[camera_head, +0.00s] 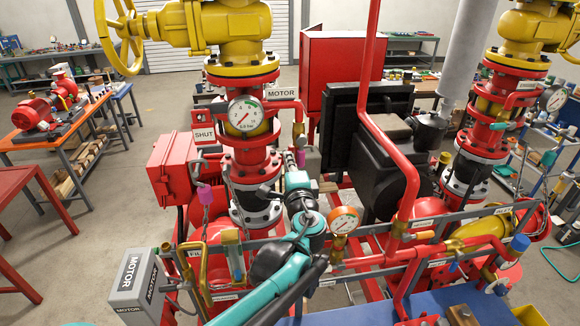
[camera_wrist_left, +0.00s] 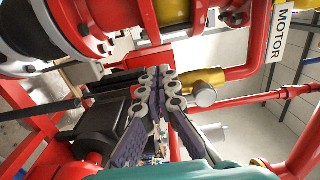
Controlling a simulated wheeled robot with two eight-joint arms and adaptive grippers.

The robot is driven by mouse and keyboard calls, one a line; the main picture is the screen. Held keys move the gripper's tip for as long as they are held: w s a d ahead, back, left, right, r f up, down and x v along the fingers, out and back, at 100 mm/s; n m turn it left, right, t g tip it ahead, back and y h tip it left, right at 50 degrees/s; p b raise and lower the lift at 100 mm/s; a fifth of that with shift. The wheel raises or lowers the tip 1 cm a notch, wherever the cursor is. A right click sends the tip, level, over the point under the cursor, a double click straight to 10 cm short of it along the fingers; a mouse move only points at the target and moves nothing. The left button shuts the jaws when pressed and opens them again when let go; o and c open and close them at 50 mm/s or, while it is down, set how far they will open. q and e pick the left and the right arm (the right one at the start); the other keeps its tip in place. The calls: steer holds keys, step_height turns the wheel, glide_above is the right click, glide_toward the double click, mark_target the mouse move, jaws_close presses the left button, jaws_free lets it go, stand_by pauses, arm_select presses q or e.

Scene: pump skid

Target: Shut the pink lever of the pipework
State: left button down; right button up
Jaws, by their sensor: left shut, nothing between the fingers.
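A small pink lever grip (camera_head: 301,158) hangs below a brass valve (camera_head: 298,130) on the red pipe, right of the gauge column. My left gripper (camera_head: 289,160) is just left of the grip in the head view. In the left wrist view its fingers (camera_wrist_left: 158,77) are together and hold nothing. A brass valve body (camera_wrist_left: 203,78) with a round grey end is right of the fingertips there. I cannot make out the pink grip in that view, nor tell whether the fingers touch it. My right gripper is in neither view.
A second, mauve-pink grip (camera_head: 205,194) hangs by the red box (camera_head: 171,168) at left. A pressure gauge (camera_head: 245,115) is on the column above my gripper, and an orange gauge (camera_head: 343,220) is at its right. A red pipe (camera_head: 390,150) rises at right.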

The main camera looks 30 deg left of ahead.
mark_target(299, 162)
arm_select(q)
steer(key=w+d, duration=0.1)
steer(key=w+f+b, duration=0.1)
steer(key=shift+w+d+f, duration=0.1)
steer(key=shift+w+d, duration=0.2)
steer(key=shift+d, duration=0.05)
steer(key=shift+w+d+r+p, duration=0.55)
steer(key=shift+w+d+r, duration=1.2)
steer(key=shift+d, duration=0.55)
steer(key=f+v, duration=0.1)
steer(key=v, duration=0.8)
steer(key=shift+f, duration=0.3)
